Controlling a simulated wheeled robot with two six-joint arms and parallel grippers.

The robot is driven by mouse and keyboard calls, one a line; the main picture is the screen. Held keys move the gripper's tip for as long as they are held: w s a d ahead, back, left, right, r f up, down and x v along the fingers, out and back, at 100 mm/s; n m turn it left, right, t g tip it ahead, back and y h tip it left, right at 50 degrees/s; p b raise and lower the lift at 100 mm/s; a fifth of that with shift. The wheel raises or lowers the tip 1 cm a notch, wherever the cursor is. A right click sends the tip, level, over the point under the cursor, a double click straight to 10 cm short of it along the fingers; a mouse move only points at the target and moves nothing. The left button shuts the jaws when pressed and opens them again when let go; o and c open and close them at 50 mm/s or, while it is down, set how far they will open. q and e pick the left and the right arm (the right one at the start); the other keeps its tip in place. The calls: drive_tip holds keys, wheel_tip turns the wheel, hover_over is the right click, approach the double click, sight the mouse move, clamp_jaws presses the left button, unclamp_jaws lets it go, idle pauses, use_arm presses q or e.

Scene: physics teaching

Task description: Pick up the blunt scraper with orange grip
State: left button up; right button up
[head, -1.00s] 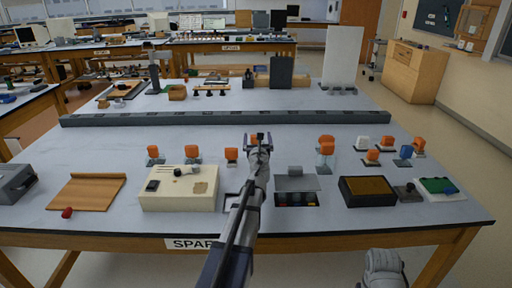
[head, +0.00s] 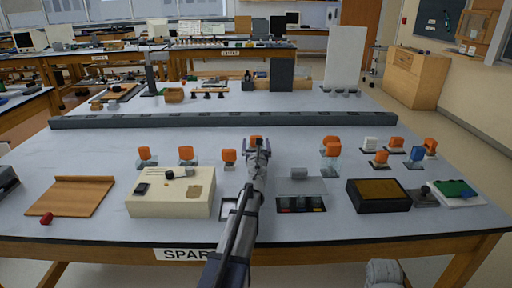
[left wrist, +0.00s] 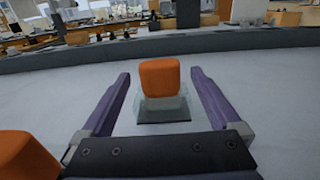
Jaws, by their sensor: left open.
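Several small tools with orange grips stand in a row on the grey tabletop. One orange-gripped tool (left wrist: 160,78) is upright on a clear, dark-edged base, ahead of my left gripper (left wrist: 159,92). My left gripper is open, with a purple finger on each side of that tool in the left wrist view and no visible contact. In the head view my left gripper (head: 257,148) partly covers the same tool. Other orange grips stand to the left (head: 228,156) and right (head: 330,146). I cannot tell which is the blunt scraper.
A long dark rail (head: 210,120) crosses the table behind the row. A cream box (head: 170,205), a wooden board (head: 75,196), a dark tray (head: 378,195) and a grey lidded case (head: 300,188) stand in front. Another orange grip (left wrist: 22,155) is close to the left finger.

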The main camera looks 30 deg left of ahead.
use_arm(q)
drive_tip(key=shift+x, duration=2.65)
drive_tip(key=shift+c, duration=0.4)
drive_tip(key=c, duration=1.4)
drive_tip(key=shift+r, duration=0.1)
use_arm(e)
drive_tip(key=shift+r, duration=0.1)
